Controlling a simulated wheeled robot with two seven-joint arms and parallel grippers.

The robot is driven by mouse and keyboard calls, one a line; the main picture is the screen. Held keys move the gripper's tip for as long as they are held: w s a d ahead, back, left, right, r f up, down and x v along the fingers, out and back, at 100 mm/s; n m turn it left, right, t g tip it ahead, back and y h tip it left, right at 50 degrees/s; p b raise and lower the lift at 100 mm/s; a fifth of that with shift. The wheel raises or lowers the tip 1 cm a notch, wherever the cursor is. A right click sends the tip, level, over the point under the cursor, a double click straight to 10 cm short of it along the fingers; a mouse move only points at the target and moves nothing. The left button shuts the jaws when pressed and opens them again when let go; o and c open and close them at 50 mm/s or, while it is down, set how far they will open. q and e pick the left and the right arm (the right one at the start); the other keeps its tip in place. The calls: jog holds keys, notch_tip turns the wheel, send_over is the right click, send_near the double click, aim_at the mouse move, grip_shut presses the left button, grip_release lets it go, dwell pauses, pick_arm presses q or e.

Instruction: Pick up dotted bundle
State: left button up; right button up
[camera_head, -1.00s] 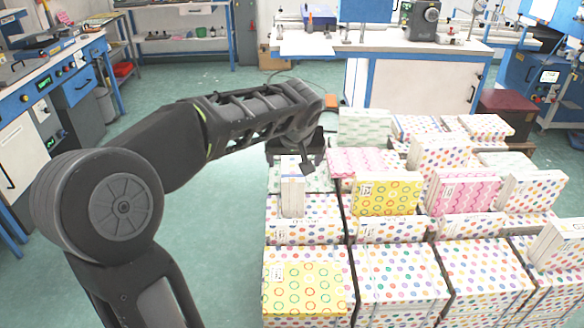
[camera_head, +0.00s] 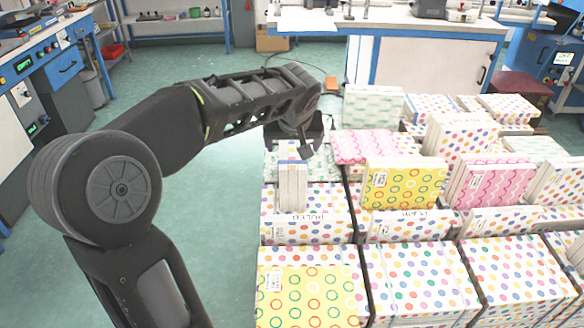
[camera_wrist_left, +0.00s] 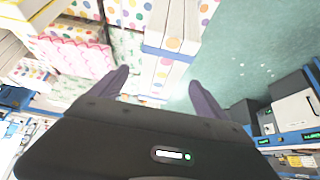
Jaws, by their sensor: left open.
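Several dotted bundles, white with coloured dots, stand and lie in stacks at the right of the head view. A narrow white bundle (camera_head: 292,188) stands upright near the left edge of the stacks, its page edges facing me. My left gripper (camera_head: 300,148) hangs just above and behind it, and its fingers are partly hidden by the wrist. In the left wrist view, the open fingers of my left gripper (camera_wrist_left: 160,90) have a white bundle with dots (camera_wrist_left: 166,72) in the gap in front of them. I cannot tell whether they touch it. My right gripper is not in view.
A yellow bundle with rings (camera_head: 404,183) and a pink wavy bundle (camera_head: 494,184) stand among the stacks. A pale green bundle (camera_head: 373,106) is at the back. A workbench (camera_head: 420,62) stands behind. The green floor left of the stacks is clear.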

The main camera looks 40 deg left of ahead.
pick_arm(q)
jog(key=shift+x, duration=1.35)
jog(key=shift+p+x, duration=0.4)
jog(key=shift+x, duration=2.2)
jog(key=shift+s, duration=0.15)
jog(key=shift+c, duration=0.6)
grip_shut()
jog(key=shift+r, duration=0.1)
